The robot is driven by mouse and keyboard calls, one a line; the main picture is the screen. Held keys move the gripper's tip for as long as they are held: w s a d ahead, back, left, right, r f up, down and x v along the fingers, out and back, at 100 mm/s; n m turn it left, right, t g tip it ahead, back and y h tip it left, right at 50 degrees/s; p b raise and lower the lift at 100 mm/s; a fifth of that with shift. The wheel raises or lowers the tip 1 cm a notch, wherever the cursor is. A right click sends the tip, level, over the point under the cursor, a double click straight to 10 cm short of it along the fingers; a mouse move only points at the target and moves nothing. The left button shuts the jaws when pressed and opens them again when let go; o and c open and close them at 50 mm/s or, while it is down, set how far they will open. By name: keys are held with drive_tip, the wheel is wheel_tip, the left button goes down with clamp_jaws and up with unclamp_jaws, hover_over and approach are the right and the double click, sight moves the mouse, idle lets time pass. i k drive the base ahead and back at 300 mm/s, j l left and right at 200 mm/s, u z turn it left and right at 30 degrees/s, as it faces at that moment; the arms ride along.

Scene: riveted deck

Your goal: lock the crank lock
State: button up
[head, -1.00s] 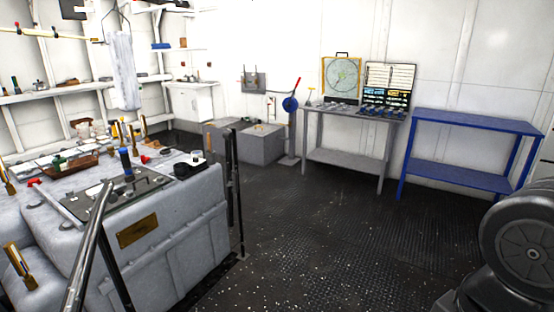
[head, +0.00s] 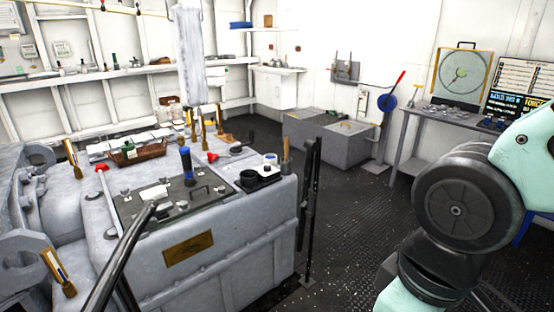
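I cannot tell for sure which thing is the crank lock. A blue round wheel (head: 387,103) with a red-tipped lever (head: 399,82) stands on a grey post (head: 380,145) at the back right. The lever slants up to the right. On the top of the large grey machine (head: 230,235), a blue-handled lever (head: 186,162) stands nearly upright on a dark panel (head: 215,201). My arm shows at the right edge, but my gripper is out of view.
A dark post (head: 309,195) stands at the machine's right corner, and a metal rail (head: 125,252) crosses the front left. Grey boxes (head: 325,142) stand by the back wall. A grey table (head: 440,119) stands at the right. Dark floor (head: 345,225) lies clear in the middle.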

sight(210, 158)
drive_tip(key=i+u, duration=0.4)
drive_tip(key=i+l+u, duration=0.15)
drive_tip(key=i+u, duration=0.3)
drive_tip(key=i+l+u, duration=0.25)
drive_tip(key=i+l, duration=0.4)
drive_tip(key=i+l+u, duration=0.25)
drive_tip(key=i+l, duration=0.45)
drive_tip(key=i, duration=0.45)
drive_tip(key=l, duration=0.1)
